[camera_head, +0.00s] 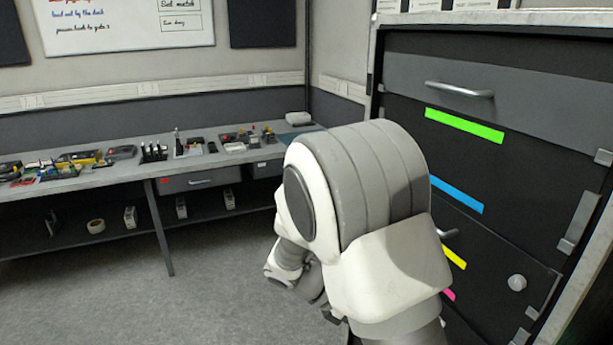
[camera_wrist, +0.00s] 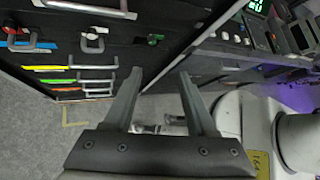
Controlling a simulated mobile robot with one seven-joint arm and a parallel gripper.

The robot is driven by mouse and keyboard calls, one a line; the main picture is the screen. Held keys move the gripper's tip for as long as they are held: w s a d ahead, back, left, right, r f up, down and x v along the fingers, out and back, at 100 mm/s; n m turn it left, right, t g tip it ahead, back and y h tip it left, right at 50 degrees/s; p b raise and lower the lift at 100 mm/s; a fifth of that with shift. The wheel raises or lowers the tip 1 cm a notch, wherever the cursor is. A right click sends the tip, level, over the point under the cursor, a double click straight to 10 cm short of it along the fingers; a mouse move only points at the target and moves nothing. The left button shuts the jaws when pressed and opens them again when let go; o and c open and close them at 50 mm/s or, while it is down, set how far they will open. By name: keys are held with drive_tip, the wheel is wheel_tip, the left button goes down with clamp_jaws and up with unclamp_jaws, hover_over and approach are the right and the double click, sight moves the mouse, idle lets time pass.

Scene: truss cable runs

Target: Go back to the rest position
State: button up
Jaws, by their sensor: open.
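My gripper (camera_wrist: 160,76) shows in the wrist view with its two fingers apart and nothing between them. Grey floor and a dark cabinet front lie beyond the fingers. In the head view my white and grey arm is folded in the middle of the picture, in front of the drawer cabinet (camera_head: 520,110). The arm hides part of the cabinet's left side. I cannot make out my gripper's fingers in the head view.
The cabinet has a handle (camera_head: 459,90) and green (camera_head: 464,125), blue, yellow and pink strips. A workbench (camera_head: 110,178) with tools runs along the back left wall. Grey floor (camera_head: 110,300) is clear in front of it. Instruments (camera_wrist: 300,38) show at upper right in the wrist view.

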drive_tip(key=s+r+m+t+y, duration=0.6)
drive_tip(key=s+r+m+y, duration=0.4)
drive_tip(key=m, duration=1.1)
drive_tip(key=s+r, duration=0.4)
drive_tip(key=r, duration=0.2)
drive_tip(key=shift+s+a+r+t+y, duration=0.15)
drive_tip(key=shift+s+r+t+y, duration=0.15)
drive_tip(key=shift+r, duration=0.1)
drive_tip(key=shift+s+r+m, duration=0.1)
drive_tip(key=shift+m, duration=0.2)
drive_tip(key=shift+c, duration=0.5)
